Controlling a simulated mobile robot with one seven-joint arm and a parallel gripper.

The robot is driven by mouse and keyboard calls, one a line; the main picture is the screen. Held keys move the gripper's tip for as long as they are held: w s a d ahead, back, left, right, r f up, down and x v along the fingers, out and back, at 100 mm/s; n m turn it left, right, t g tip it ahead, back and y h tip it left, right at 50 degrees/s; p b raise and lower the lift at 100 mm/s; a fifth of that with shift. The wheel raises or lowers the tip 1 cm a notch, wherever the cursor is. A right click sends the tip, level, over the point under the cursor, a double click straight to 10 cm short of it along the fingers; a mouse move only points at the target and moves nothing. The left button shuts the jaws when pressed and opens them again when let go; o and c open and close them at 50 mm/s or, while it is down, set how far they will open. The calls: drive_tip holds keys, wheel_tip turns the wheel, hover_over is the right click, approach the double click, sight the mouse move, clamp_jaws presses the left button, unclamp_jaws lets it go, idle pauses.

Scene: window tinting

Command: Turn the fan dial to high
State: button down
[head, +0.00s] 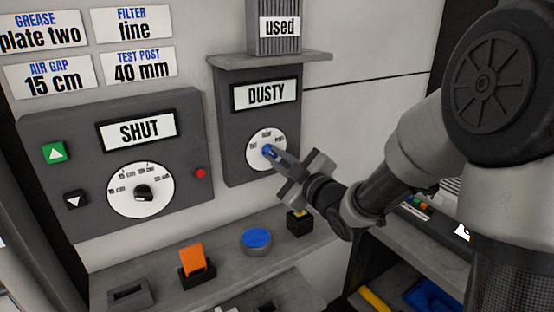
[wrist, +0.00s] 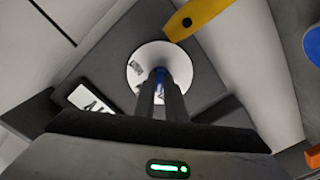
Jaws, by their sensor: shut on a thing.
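In the wrist view the fingers (wrist: 161,86) reach onto the knob. The face has small labels, partly hidden by the fingers; the knob's exact setting cannot be read.
To the left stands a panel with a SHUT display (head: 138,130), a black knob (head: 144,193) and a green button (head: 54,153). A shelf below holds an orange block (head: 191,259) and a blue round piece (head: 257,237). A ledge with a box marked used (head: 280,28) overhangs the fan panel.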

drive_tip(key=m, duration=0.5)
drive_tip(key=shift+m, duration=0.3)
drive_tip(key=m+p, duration=0.2)
drive_tip(key=m, duration=0.4)
drive_tip(key=shift+r+p, duration=0.15)
drive_tip(key=shift+p, duration=0.15)
drive_tip(key=m+p, duration=0.2)
drive_tip(key=m, duration=0.3)
drive_tip(key=shift+a+m+p, duration=0.1)
drive_tip(key=shift+m+p, duration=1.05)
drive_tip(key=shift+m, duration=0.75)
drive_tip(key=c, duration=1.8)
unclamp_jaws()
drive_tip(key=shift+s, duration=0.1)
